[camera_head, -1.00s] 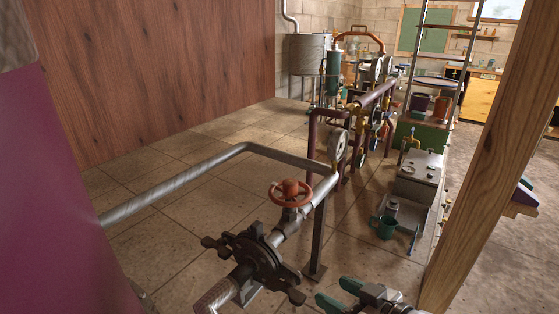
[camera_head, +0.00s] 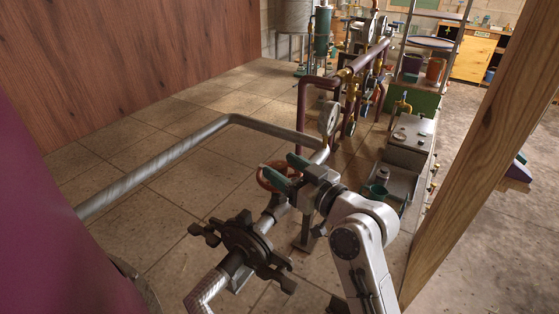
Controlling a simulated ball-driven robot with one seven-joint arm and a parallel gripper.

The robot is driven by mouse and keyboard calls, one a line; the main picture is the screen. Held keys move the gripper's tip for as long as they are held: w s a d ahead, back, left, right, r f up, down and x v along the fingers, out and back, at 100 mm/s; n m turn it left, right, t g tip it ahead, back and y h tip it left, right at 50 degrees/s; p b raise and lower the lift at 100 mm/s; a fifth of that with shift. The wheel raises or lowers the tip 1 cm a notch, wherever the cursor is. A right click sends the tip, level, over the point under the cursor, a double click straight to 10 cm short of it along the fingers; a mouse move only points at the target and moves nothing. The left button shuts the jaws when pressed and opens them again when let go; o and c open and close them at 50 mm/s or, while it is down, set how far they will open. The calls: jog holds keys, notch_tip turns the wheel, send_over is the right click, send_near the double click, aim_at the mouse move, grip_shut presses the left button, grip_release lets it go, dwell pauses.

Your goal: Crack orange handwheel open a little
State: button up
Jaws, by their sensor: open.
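The orange handwheel (camera_head: 268,178) sits on top of a valve on the grey pipe, left of the picture's middle. My gripper (camera_head: 285,168) is at the wheel, its two green-tipped fingers apart and pointing left over it. The fingers and gripper body hide the wheel's hub and right part. I cannot tell whether the fingers touch the rim. The arm comes up from the lower right.
A round pressure gauge (camera_head: 329,118) stands on the pipe just behind my gripper. A dark clamped flange (camera_head: 245,245) with protruding lugs is in front. A wooden post (camera_head: 480,150) rises at right, and a purple panel (camera_head: 60,250) fills the left edge.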

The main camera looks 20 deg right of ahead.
jog(key=shift+x, duration=0.9)
jog(key=c, duration=0.9)
jog(key=shift+c, duration=0.2)
jog(key=shift+f+y+b, duration=0.2)
jog(key=shift+y+b, duration=0.1)
jog(key=shift+b, duration=0.25)
